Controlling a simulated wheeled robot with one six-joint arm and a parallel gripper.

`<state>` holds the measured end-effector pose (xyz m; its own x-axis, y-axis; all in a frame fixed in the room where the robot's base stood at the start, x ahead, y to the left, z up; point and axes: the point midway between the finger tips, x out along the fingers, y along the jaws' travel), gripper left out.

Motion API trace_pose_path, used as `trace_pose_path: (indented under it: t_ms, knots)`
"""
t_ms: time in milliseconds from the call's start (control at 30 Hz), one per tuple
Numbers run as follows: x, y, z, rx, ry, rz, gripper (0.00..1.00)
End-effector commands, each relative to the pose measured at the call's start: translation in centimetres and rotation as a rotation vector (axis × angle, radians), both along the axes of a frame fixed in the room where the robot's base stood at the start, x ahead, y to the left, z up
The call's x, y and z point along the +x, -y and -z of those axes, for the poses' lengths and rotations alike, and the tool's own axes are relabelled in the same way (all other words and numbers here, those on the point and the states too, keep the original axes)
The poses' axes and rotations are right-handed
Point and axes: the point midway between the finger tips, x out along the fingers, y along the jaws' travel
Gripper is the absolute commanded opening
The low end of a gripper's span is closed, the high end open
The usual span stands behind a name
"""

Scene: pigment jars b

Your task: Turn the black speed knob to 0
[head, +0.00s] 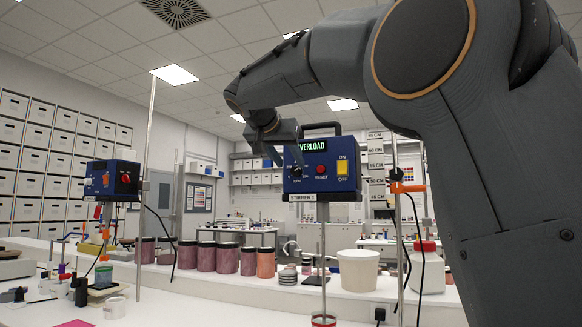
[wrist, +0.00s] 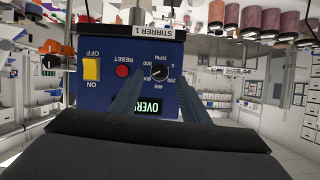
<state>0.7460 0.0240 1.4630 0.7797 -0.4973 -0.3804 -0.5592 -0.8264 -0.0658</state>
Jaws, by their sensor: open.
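The blue stirrer box (head: 310,185), labelled STIRRER 1, stands on a rod ahead of me. It appears upside down in the wrist view (wrist: 103,60). Its black speed knob (wrist: 158,72) has an RPM scale around it; I cannot tell for certain which number its mark points at. My gripper (head: 285,158) is at the left part of the box front and partly covers the knob there. In the wrist view my gripper (wrist: 161,77) is open, with one finger on each side of the knob. I cannot tell whether the fingers touch it.
The box has a lit green OVERLOAD display (head: 312,146), a red RESET button (head: 321,171) and a yellow ON/OFF switch (head: 342,167). Another blue stirrer (head: 110,180) stands at the left. Pigment jars (head: 207,255) and a white tub (head: 357,270) stand on the bench behind.

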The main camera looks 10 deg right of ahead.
Motion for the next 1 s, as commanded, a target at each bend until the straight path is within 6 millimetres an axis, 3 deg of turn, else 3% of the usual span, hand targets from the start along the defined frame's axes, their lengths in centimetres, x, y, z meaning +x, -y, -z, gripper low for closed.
trace_pose_path:
  t_ms: [300, 633, 867, 1000]
  knots:
    - [2.9, 1.7, 1.4, 0.000, -0.002, -0.002, 0.42]
    - [3.2, 1.7, 1.6, 0.000, -0.002, -0.006, 0.42]
    - [3.2, 1.7, 1.6, 0.000, -0.002, -0.006, 0.03]
    - [3.2, 1.6, 1.6, -0.002, -0.004, -0.006, 0.01]
